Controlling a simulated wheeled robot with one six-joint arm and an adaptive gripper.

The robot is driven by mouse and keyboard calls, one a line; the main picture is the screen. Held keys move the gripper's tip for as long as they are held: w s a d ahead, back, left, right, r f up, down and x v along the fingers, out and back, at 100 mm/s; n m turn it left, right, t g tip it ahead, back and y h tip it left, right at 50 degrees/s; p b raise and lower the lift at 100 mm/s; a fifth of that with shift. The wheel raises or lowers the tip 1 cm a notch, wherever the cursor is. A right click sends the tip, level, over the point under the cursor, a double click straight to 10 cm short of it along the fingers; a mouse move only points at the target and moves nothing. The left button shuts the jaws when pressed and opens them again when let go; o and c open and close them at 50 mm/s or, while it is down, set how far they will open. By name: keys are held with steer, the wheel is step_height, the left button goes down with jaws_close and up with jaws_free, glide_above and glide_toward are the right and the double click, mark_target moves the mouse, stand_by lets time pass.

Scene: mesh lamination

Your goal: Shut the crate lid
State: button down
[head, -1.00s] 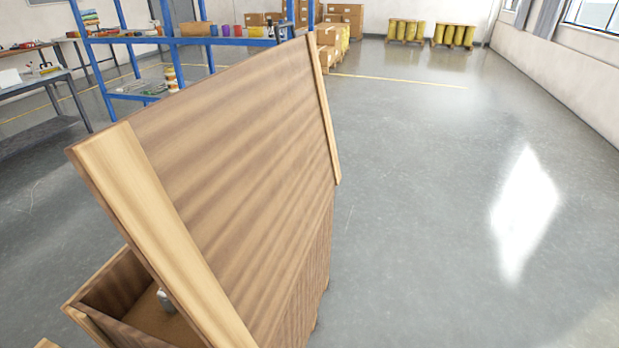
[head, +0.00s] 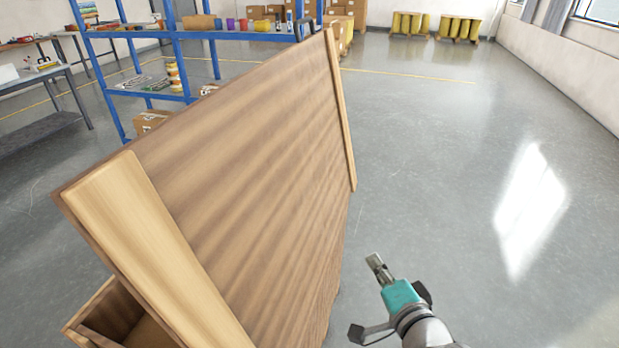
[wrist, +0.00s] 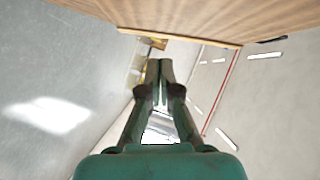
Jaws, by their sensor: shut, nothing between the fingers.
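The crate lid (head: 235,160) is a large brown wooden panel with pale battens. It stands raised and tilted over the crate (head: 98,318), whose open corner shows at the lower left in the head view. Most of the crate's inside is hidden behind the lid. My gripper (head: 373,259) is to the right of the lid, on its outer face side, apart from it and empty. In the wrist view my gripper (wrist: 160,64) has its fingers together, and the wooden panel (wrist: 190,15) spans the top of the picture.
A blue shelf rack (head: 175,60) with small goods stands behind the lid. A grey workbench (head: 40,85) is at the far left. Yellow drums (head: 410,23) stand at the back. The floor to the right is clear.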

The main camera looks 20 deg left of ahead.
steer(key=w+a+r+g+y, duration=0.1)
steer(key=w+a+r, duration=0.15)
steer(key=r, duration=0.45)
steer(key=w+a+r+g+y, duration=0.1)
steer(key=w+a+r+y, duration=0.1)
steer(key=a+r, duration=0.3)
glide_toward(300, 168)
steer(key=w, duration=0.4)
steer(key=a, duration=0.3)
steer(key=shift+w+f, duration=0.15)
steer(key=shift+f, duration=0.15)
steer(key=shift+a+f, duration=0.15)
steer(key=shift+a, duration=0.4)
